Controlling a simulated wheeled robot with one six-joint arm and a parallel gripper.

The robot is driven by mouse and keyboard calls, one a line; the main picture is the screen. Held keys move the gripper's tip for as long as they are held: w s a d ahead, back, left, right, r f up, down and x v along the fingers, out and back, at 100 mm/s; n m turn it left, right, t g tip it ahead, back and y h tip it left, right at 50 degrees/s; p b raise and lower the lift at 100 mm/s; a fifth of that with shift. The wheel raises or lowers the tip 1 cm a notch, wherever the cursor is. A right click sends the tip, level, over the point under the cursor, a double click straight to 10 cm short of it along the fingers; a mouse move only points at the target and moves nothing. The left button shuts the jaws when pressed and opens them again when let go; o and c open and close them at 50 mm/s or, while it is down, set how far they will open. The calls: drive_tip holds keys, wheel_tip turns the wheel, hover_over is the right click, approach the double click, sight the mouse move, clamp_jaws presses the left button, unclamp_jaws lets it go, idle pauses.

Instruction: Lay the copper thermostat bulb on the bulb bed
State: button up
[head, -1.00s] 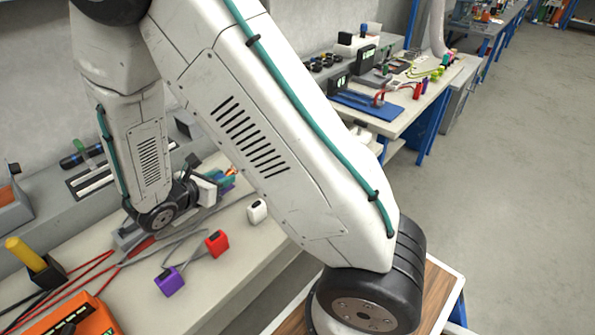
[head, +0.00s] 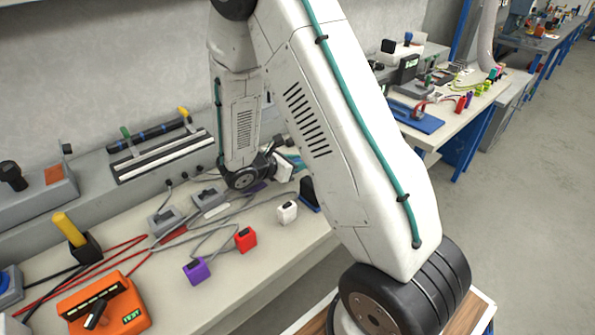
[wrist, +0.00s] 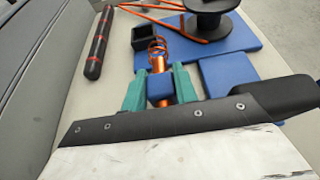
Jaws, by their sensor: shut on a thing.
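The copper thermostat bulb (wrist: 159,66) is a shiny copper cylinder with a blue block (wrist: 160,90) around its middle and thin copper coils at its far end. In the wrist view, the teal fingers of my gripper (wrist: 160,92) are shut on this blue block from both sides. The bulb appears to be above or near the edge of a blue board; whether it touches is unclear. I cannot tell for certain which part is the bulb bed. In the head view, my gripper is small and mostly hidden by the wrist.
A blue board (wrist: 235,32) carries a black spool (wrist: 216,22) with orange tubing. A smaller blue block (wrist: 226,78) lies at right. Purple (head: 197,270), red (head: 246,239) and white (head: 287,212) plugs lie on the bench.

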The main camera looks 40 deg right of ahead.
drive_tip(key=shift+d+f, duration=0.15)
drive_tip(key=shift+f, duration=1.6)
drive_tip(key=shift+f, duration=0.1)
drive_tip(key=o, duration=1)
drive_tip(key=shift+c, duration=0.2)
